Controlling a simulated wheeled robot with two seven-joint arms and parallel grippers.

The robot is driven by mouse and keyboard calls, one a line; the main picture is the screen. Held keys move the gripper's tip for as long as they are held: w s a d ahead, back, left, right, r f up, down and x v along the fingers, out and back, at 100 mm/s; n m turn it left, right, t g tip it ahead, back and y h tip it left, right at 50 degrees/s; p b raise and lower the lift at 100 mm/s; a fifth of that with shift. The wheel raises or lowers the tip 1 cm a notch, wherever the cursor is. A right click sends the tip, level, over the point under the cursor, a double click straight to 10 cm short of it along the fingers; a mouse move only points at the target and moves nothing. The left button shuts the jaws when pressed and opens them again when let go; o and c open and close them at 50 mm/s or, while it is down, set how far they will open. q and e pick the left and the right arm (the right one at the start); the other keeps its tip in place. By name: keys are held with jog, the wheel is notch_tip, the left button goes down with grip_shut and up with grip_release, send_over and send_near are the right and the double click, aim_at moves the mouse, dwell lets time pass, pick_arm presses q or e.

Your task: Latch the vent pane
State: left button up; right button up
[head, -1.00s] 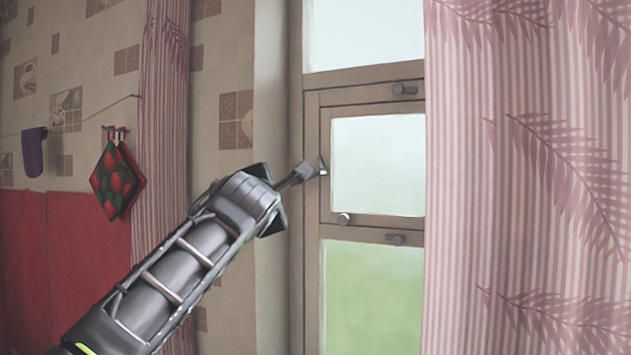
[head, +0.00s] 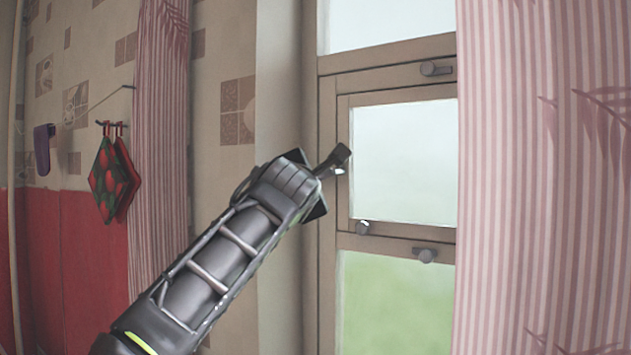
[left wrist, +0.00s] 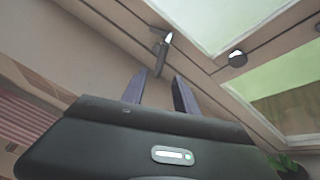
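The vent pane (head: 404,165) is a small glazed pane in a beige frame, at the middle of the window in the head view. It looks flush or nearly so; I cannot tell if it is ajar. Its dark handle with a bright tip (left wrist: 160,46) is on the frame side in the left wrist view. My left gripper (left wrist: 160,76) is open, and the handle's lower end shows between or just beyond its fingertips; contact cannot be told. In the head view the left gripper (head: 330,161) overlaps the handle and mostly hides it. My right gripper is not in view.
A pink curtain (head: 540,200) hangs at the right, a narrower one (head: 160,150) at the left. Pot holders (head: 112,175) hang on the wall.

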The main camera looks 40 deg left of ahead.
pick_arm(q)
jog(key=p+x, duration=0.5)
jog(key=x, duration=0.2)
jog(key=shift+w+a, duration=0.2)
jog(key=shift+w, duration=0.05)
grip_shut()
dwell(1.2)
